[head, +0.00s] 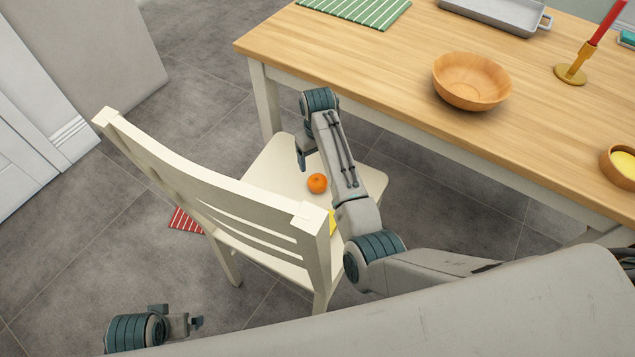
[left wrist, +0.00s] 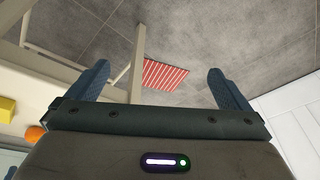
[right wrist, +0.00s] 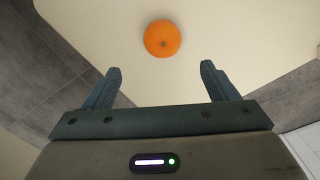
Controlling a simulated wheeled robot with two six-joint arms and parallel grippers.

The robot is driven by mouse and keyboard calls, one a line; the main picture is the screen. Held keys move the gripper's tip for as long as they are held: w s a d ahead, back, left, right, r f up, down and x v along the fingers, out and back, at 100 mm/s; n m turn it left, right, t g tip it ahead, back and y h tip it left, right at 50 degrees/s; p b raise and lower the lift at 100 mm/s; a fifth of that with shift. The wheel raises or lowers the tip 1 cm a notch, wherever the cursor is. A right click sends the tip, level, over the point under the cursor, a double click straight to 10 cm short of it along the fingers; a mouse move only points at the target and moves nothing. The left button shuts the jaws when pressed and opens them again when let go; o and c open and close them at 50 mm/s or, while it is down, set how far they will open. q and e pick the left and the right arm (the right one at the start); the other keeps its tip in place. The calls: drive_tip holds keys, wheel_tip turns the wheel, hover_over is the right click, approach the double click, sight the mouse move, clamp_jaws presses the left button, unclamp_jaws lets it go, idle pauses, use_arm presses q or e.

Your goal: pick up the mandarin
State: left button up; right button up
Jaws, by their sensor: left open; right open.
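The orange mandarin (head: 317,183) rests on the seat of the cream chair (head: 272,172). In the right wrist view the mandarin (right wrist: 162,38) lies beyond the fingertips, roughly centred between them and not touched. My right gripper (head: 303,162) is open and empty, pointing down over the seat beside the mandarin; it also shows in its wrist view (right wrist: 160,78). My left gripper (head: 182,322) is open and empty, low at the lower left behind the chair back. The left wrist view shows its open fingers (left wrist: 158,78) and part of the mandarin (left wrist: 36,133) at the left edge.
The chair back stands between my two grippers. A yellow item (head: 332,222) on the seat is partly hidden by my arm. A red striped cloth (head: 186,220) lies on the floor.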

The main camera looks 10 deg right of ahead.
hover_over(318, 179)
drive_tip(key=f, duration=0.4)
drive_tip(key=shift+w+f+b, duration=0.25)
drive_tip(key=shift+w+b, duration=0.05)
drive_tip(key=shift+s+f+b, duration=0.15)
drive_tip(key=shift+f+b, duration=0.1)
drive_tip(key=shift+f, duration=1.25)
drive_tip(key=shift+s+f+b, duration=0.15)
drive_tip(key=shift+f+b, duration=0.05)
drive_tip(key=shift+f, duration=1.25)
use_arm(q)
drive_tip(key=shift+t, duration=0.3)
drive_tip(key=v, duration=0.5)
drive_tip(key=shift+w+r, duration=0.2)
use_arm(e)
drive_tip(key=c, duration=1.1)
